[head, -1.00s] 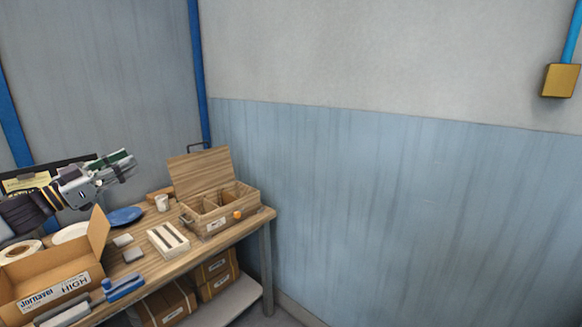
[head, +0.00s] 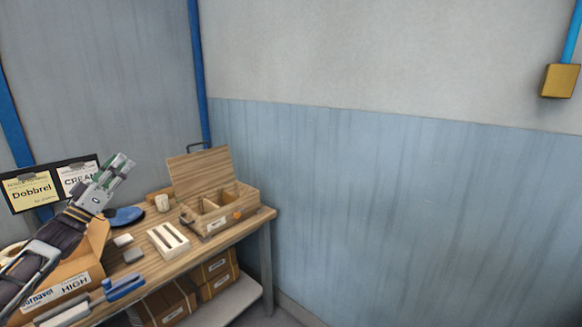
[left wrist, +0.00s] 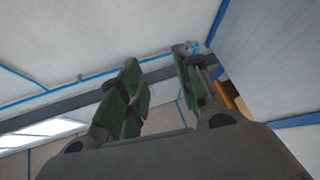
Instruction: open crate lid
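A wooden crate (head: 222,220) with inner compartments stands at the far right end of the workbench. Its lid (head: 200,171) is raised and tilted back behind the box, so the inside shows. My right gripper is not in view.
Signs (head: 32,188) stand behind. Cartons (head: 214,269) sit on the shelf below.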

